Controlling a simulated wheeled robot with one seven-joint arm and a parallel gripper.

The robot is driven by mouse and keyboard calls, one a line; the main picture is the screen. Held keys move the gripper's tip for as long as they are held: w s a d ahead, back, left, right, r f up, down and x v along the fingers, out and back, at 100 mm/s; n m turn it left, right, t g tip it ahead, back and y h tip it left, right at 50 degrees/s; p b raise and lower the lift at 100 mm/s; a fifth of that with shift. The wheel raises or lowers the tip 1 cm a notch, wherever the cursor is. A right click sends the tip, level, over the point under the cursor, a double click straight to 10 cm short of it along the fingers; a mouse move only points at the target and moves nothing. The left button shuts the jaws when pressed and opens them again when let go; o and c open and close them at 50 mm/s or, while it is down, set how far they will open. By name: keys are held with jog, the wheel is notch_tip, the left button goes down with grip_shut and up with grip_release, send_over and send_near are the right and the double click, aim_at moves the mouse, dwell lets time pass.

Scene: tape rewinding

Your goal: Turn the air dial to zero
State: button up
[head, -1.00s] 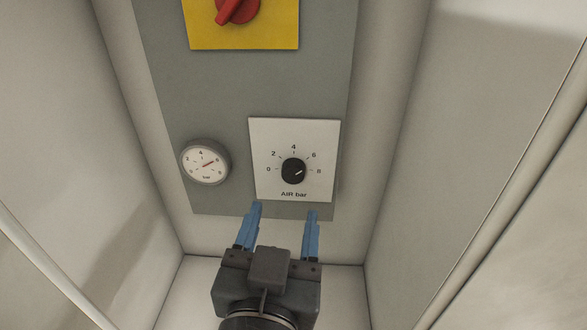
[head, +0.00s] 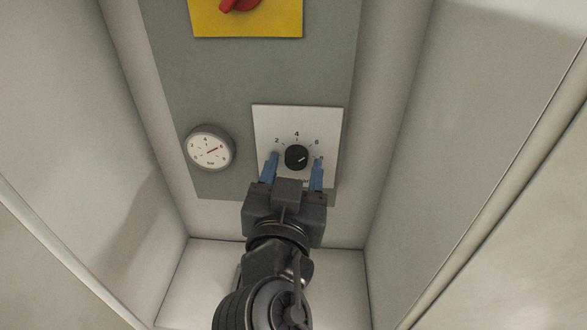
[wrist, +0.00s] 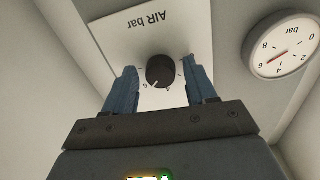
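The air dial is a black round knob (head: 296,157) on a white plate (head: 328,122) marked in even numbers and labelled AIR bar. Its white mark points right, toward the 6 to 8 side. My gripper (head: 295,161) is open, with one blue finger on each side of the knob's lower part. The wrist view shows the knob (wrist: 160,71) between the spread fingertips (wrist: 159,68), upside down. I see gaps beside the knob, and cannot tell whether a finger touches it. The fingers hide the 0 and part of the label in the head view.
A round pressure gauge (head: 209,148) with a red needle near 6 is left of the plate. A red rotary switch (head: 240,4) on a yellow plate (head: 270,24) sits above. All are on a grey panel (head: 222,75) between pale side walls.

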jog(key=c, duration=0.9)
